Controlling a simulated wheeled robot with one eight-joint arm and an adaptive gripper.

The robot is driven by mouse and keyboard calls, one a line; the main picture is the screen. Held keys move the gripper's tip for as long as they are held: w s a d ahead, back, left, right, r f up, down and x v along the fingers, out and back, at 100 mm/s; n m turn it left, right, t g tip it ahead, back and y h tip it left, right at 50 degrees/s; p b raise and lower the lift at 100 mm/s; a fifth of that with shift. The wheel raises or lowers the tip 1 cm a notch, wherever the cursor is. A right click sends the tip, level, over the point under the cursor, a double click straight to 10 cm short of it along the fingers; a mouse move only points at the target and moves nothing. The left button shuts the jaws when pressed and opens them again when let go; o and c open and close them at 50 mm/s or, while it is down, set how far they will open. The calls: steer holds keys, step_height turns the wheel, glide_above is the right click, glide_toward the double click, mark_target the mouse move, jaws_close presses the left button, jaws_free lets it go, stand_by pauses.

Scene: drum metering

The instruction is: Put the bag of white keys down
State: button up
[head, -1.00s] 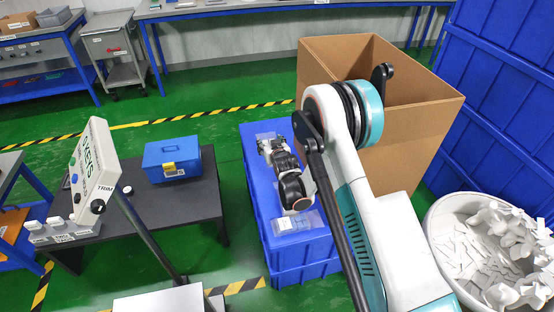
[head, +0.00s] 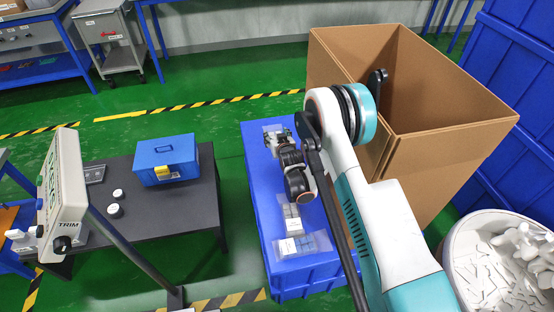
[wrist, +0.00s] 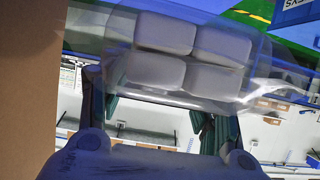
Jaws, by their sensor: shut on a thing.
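A clear bag of several white keys (wrist: 190,50) fills the upper middle of the wrist view, at my gripper's fingers. My gripper (head: 277,138) is shut on it, over the far end of the blue crate (head: 258,205) in the head view. A bit of the clear bag (head: 269,129) shows just past the fingers there. I cannot tell whether the bag touches the crate top. My gripper also shows in the wrist view (wrist: 160,85), its fingers at either side below the bag. More clear bags with a white label (head: 290,246) lie on the crate nearer me.
A large open cardboard box (head: 450,150) stands right beside the crate. A round white bin of white pieces (head: 462,250) is at lower right.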

step_height(320, 180, down, 11)
steer(key=b, duration=0.3)
steer(key=shift+f, duration=0.2)
steer(key=shift+r, duration=0.1)
steer(key=o, duration=1.5)
steer(key=shift+o, duration=0.2)
steer(key=shift+s, duration=0.1)
